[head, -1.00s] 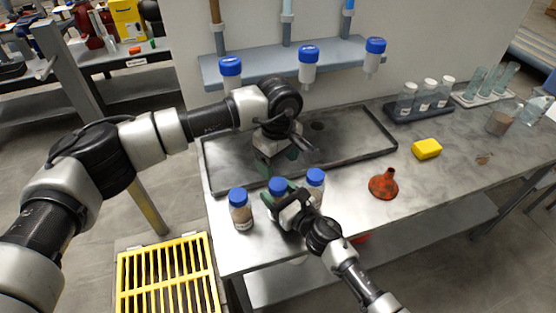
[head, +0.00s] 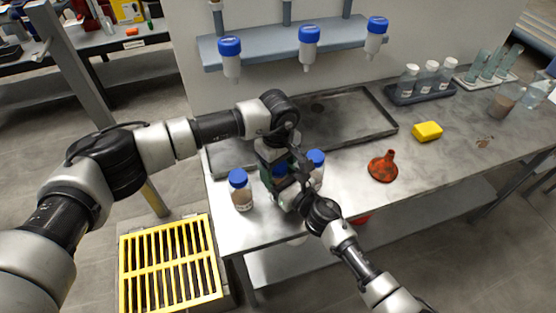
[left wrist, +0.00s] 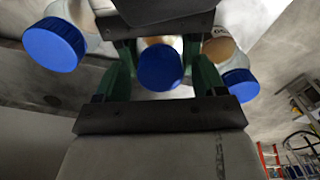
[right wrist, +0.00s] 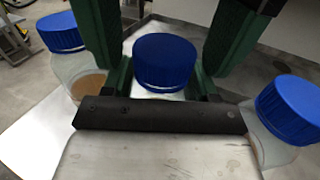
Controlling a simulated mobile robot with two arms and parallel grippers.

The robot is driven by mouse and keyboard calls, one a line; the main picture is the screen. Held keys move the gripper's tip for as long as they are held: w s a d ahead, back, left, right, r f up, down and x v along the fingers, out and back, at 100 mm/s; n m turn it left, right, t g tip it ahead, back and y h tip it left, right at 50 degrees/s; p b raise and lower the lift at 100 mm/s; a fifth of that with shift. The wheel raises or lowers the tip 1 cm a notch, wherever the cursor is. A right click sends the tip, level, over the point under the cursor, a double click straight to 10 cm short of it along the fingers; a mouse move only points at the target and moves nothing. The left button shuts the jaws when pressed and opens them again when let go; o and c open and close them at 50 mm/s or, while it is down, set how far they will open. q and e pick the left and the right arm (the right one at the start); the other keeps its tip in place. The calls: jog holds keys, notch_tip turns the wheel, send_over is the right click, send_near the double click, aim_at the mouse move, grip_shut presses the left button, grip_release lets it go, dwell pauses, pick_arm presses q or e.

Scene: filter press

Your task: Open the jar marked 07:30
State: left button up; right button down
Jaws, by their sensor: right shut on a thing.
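Three jars with blue caps stand in a row at the front of the bench: a left jar (head: 241,195), a middle jar (head: 280,170) and a right jar (head: 317,160). Their marks are not readable here. My right gripper (head: 287,190) is shut on the middle jar's body, below its blue cap (right wrist: 165,62). My left gripper (head: 278,165) is above this jar, pointing down. Its green fingers are open on both sides of the cap (left wrist: 160,68), with a gap at each side in the left wrist view. The middle jar is largely hidden in the head view.
A dark tray (head: 350,120) lies behind the jars. Blue-capped bottles (head: 308,48) hang from the shelf behind. A yellow grating (head: 172,262) is at floor level, front left.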

pick_arm(q)
jog(key=c, duration=0.9)
jog(key=n, duration=0.6)
jog(key=shift+n, duration=0.4)
jog(key=o, duration=1)
jog(key=shift+s, duration=0.1)
